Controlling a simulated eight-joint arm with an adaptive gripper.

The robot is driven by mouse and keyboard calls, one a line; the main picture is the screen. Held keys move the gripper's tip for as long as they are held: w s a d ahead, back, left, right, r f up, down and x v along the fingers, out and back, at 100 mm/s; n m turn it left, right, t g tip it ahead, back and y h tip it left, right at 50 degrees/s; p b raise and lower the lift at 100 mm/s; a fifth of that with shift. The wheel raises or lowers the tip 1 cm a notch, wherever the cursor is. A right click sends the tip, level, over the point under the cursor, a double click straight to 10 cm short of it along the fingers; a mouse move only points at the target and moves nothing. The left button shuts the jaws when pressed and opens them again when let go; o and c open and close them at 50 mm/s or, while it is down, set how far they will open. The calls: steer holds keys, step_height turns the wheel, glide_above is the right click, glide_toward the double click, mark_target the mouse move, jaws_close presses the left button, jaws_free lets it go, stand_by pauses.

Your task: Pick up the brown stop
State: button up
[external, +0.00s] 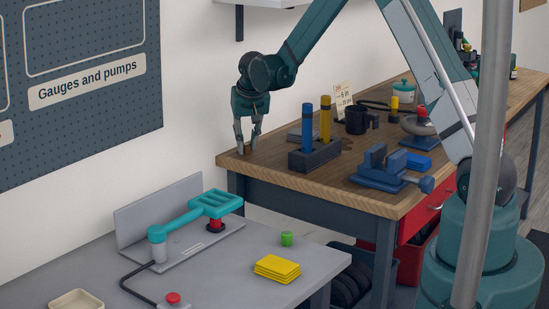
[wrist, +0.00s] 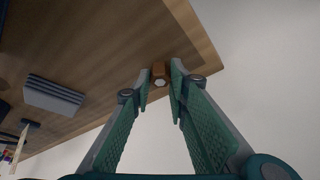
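The brown stop (wrist: 160,74) is a small brown block with a pale, roughly six-sided end. In the wrist view it is near the corner of the wooden workbench top (wrist: 120,55). My gripper (wrist: 161,72) is open, with one fingertip on each side of the stop and narrow gaps showing. In the external view my gripper (external: 247,148) points down at the bench's far left corner, fingers parted. The stop cannot be made out there. Whether the fingertips touch the bench is unclear.
A dark holder (external: 314,154) with blue and yellow upright pieces stands right of my gripper. A blue vise (external: 383,168) sits at the front. The wall (external: 190,100) is close behind my gripper.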

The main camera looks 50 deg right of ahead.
mark_target(247, 145)
stand_by(0.3)
step_height(247, 145, up, 10)
stand_by(0.7)
